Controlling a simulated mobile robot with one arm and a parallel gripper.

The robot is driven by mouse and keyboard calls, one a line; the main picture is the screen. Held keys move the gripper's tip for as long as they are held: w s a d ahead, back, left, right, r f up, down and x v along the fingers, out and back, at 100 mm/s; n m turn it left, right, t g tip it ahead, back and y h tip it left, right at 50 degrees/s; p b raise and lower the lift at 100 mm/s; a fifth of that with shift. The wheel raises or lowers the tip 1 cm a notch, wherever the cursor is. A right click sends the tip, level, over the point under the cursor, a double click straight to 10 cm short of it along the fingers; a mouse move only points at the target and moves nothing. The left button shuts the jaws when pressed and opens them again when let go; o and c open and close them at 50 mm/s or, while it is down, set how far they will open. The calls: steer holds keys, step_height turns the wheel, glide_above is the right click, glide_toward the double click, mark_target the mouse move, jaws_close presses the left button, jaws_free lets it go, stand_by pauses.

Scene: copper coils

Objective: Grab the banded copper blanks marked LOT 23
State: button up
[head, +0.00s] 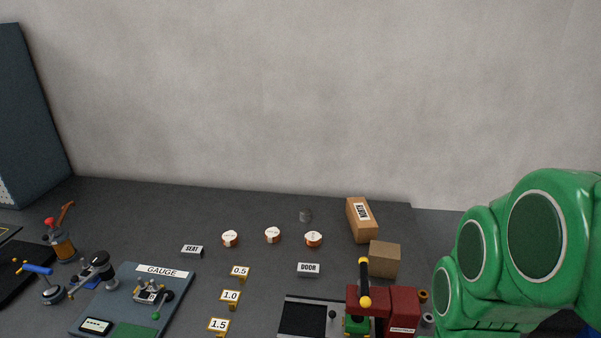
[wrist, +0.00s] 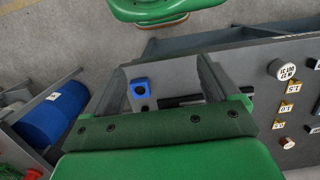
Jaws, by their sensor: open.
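Three short copper-coloured rounds with white printed tops stand in a loose row at the back of the dark bench in the head view: a left one (head: 230,239), a middle one (head: 273,235) and a right one (head: 313,239). Their print is too small to read, so I cannot tell which is LOT 23. My gripper (wrist: 164,64) shows in the wrist view with its two grey fingers spread apart and nothing between them. It is open and away from the rounds. In the head view only my green arm shows, at the right.
A GAUGE board (head: 170,272), SEAT sign (head: 192,250), DOOR sign (head: 308,269) and yellow number tags (head: 230,296) stand around the rounds. A red press (head: 392,310) and cardboard boxes (head: 385,257) are at right. A blue cylinder (wrist: 54,112) lies left in the wrist view.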

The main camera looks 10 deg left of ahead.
mark_target(232, 237)
steer(key=w+a+r+m+y, duration=0.1)
steer(key=w+a+m+y, duration=0.4)
steer(key=w+a, duration=1.2)
steer(key=w+a+r+m+y, duration=0.1)
steer(key=w+a+m+y, duration=0.2)
steer(key=w+a+y, duration=0.95)
steer(key=w+a+f+m+t+h, duration=0.3)
steer(key=w+a+f+m, duration=0.4)
steer(key=w+a, duration=0.55)
steer(key=w+f+m+t, duration=0.1)
steer(key=w+f+m, duration=0.1)
steer(key=f, duration=0.3)
steer(key=w+f+m+t+h, duration=0.1)
steer(key=w+f+m, duration=0.1)
steer(key=w+f, duration=0.1)
steer(key=w+f+m+t+h, duration=0.1)
steer(key=w+f+m, duration=0.2)
steer(key=f, duration=0.3)
steer(key=shift+w+a+f+t, duration=0.15)
steer(key=shift+w+f+t, duration=0.15)
steer(key=shift+w+f, duration=0.05)
steer(key=shift+x, duration=3.9)
steer(key=shift+f, duration=0.1)
steer(key=shift+c, duration=0.2)
